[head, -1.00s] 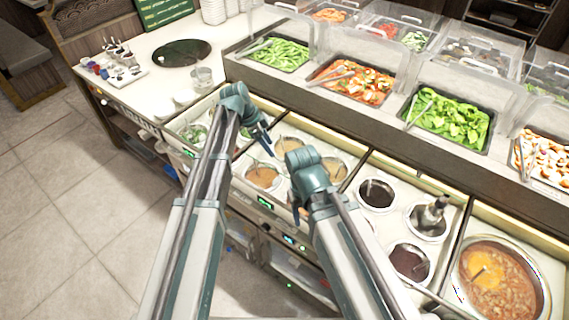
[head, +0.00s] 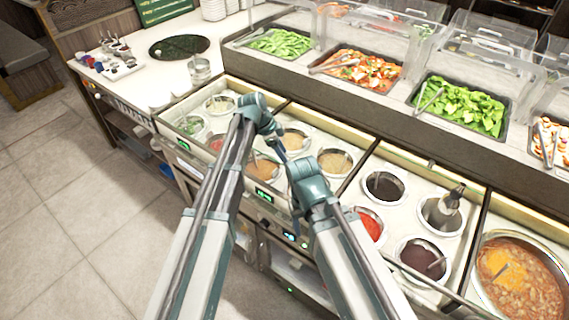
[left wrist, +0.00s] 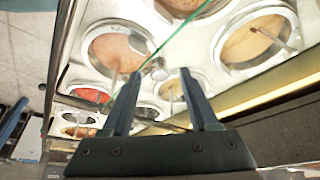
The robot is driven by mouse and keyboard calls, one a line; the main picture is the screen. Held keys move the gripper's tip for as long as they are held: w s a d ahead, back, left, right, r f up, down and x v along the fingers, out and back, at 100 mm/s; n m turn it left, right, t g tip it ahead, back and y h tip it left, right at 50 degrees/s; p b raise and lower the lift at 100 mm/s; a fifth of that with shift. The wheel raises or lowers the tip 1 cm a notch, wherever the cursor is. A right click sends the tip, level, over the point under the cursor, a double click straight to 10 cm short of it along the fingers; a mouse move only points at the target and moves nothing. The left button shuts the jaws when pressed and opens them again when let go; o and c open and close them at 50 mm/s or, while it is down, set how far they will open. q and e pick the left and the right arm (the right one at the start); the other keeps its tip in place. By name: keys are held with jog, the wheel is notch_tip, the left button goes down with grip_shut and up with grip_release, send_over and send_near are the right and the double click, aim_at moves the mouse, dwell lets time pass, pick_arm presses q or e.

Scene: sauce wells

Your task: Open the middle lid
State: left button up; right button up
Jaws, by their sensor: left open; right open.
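The middle well section holds several round pots of tan and orange sauce (head: 334,161). In the left wrist view, a thin green edge (left wrist: 185,28), like that of a clear lid, crosses over the pots. A small round pale knob (left wrist: 156,69) sits near its lower end. My left gripper (head: 281,155) is over the middle section, open. In the left wrist view its fingers (left wrist: 158,85) stand on either side of the knob, apart from each other. My right gripper (head: 296,216) is open, low by the section's front edge. Its fingers are partly hidden by its own wrist.
A right section has dark and red sauces (head: 384,187) and a ladle pot. A soup pot (head: 520,280) is at far right. Salad trays (head: 460,105) under clear guards stand behind.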

pick_arm(q)
jog(key=shift+b+x, duration=0.4)
jog(key=shift+x, duration=0.5)
jog(key=shift+r, duration=0.1)
grip_shut()
dwell(0.7)
